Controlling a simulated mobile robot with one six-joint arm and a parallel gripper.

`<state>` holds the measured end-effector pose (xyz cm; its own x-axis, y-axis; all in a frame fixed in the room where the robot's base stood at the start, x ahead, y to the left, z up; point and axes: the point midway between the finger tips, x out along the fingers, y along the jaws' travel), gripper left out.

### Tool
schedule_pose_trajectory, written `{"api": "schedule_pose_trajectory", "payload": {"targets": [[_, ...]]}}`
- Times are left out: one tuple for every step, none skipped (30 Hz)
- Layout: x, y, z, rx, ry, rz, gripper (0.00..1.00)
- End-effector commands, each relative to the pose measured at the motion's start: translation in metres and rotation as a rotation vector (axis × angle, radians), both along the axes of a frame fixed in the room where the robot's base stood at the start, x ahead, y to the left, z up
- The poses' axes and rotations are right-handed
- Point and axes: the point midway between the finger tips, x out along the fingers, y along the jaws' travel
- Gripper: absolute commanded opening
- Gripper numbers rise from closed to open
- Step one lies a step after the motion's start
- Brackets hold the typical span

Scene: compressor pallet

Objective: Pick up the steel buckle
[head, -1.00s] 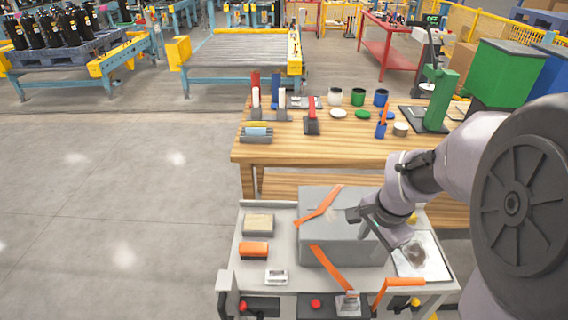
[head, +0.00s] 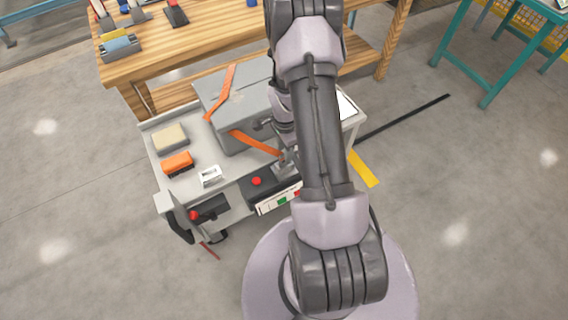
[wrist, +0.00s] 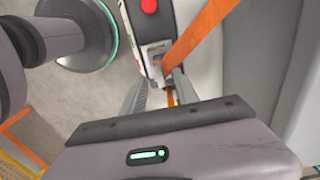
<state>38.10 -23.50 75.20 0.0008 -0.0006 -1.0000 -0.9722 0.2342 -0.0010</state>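The steel buckle (wrist: 156,60) shows in the wrist view, with an orange strap (wrist: 205,28) running up and right from it. In the head view the buckle (head: 284,168) is at the front edge of the cart, partly hidden by my arm. My gripper (wrist: 160,88) is open in the wrist view, its two fingers apart and pointing toward the buckle. The buckle lies at or just beyond the fingertips; I cannot tell whether they touch it. In the head view the fingers are hidden behind my arm.
A grey box (head: 238,100) with orange straps stands on the cart (head: 232,182). An orange block (head: 177,163), a beige block (head: 170,137) and a small white item (head: 210,176) lie to its left. A red button (head: 256,181) is beside the buckle. A wooden bench (head: 185,48) is behind.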

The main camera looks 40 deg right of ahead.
Motion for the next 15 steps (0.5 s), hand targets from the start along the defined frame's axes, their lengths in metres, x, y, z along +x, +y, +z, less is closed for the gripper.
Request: {"api": "schedule_pose_trajectory", "payload": {"targets": [[0.000,0.001,-0.015,0.001,0.002,0.000,0.36],[0.000,0.002,-0.022,0.001,0.002,0.000,0.36],[0.000,0.002,-0.031,0.001,0.002,0.000,0.36],[0.000,0.002,-0.036,0.001,0.002,-0.001,0.36],[0.000,0.002,-0.040,0.001,0.002,-0.001,0.36],[0.000,0.002,-0.043,0.000,0.002,-0.001,0.36],[0.000,0.001,-0.043,0.000,0.001,-0.001,0.36],[0.000,0.001,-0.042,0.000,0.000,0.000,0.36],[0.000,0.001,-0.041,0.000,0.000,0.000,0.36],[0.000,0.001,-0.041,0.000,0.000,0.000,0.36],[0.000,0.001,-0.041,0.000,0.000,0.000,0.36],[0.000,0.001,-0.040,0.000,0.000,0.000,0.32],[0.000,0.001,-0.040,0.000,0.000,0.000,0.27],[0.000,0.001,-0.040,0.000,0.000,0.000,0.21],[0.000,0.001,-0.040,0.000,0.000,0.000,0.13]]}}
